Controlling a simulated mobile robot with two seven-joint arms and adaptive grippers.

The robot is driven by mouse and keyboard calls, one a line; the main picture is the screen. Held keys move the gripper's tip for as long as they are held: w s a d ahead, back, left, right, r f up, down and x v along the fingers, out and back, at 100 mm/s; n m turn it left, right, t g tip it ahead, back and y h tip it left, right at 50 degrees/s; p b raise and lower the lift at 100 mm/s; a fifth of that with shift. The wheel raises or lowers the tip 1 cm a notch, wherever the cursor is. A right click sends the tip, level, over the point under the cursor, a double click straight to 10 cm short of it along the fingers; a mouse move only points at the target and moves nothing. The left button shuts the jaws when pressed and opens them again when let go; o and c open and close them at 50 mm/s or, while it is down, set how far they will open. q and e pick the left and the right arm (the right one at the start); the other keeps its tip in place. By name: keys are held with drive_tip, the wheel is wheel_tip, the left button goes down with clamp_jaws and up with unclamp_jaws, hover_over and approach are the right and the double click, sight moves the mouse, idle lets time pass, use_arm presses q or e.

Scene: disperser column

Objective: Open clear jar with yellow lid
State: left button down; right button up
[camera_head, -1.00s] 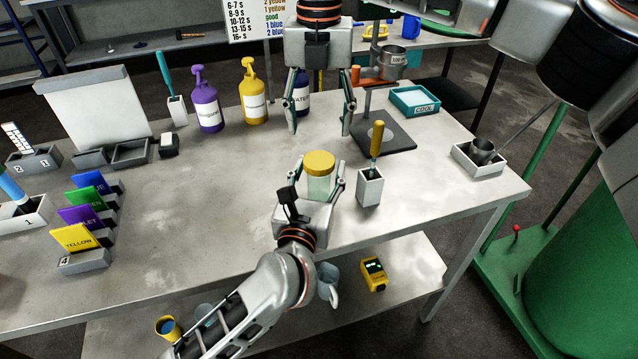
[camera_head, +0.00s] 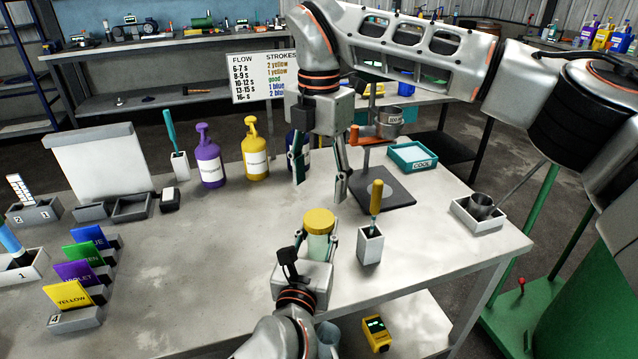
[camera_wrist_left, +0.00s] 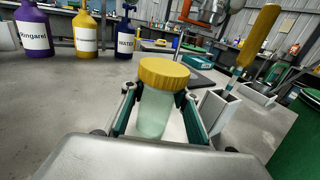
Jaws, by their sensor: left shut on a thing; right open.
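The clear jar (camera_head: 318,245) stands upright on the metal table with its yellow lid (camera_head: 319,221) on. In the left wrist view the jar (camera_wrist_left: 153,113) is pale green and clear, and the ribbed yellow lid (camera_wrist_left: 164,73) sits on top. My left gripper (camera_head: 318,243) is shut on the jar body, a finger on each side, below the lid. My right gripper (camera_head: 320,180) is open and empty above and behind the jar, fingers pointing down, apart from the lid.
A white holder (camera_head: 370,246) with a yellow-handled tool (camera_head: 376,197) stands close right of the jar. Behind are a dark stand base (camera_head: 385,190), a teal tray (camera_head: 412,157), and purple (camera_head: 210,165) and yellow (camera_head: 255,158) bottles. The table left of the jar is clear.

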sight(319, 218)
drive_tip(key=m, duration=1.5)
drive_tip(key=shift+m, duration=0.4)
drive_tip(key=shift+f, duration=4)
drive_tip(key=c, duration=1.2)
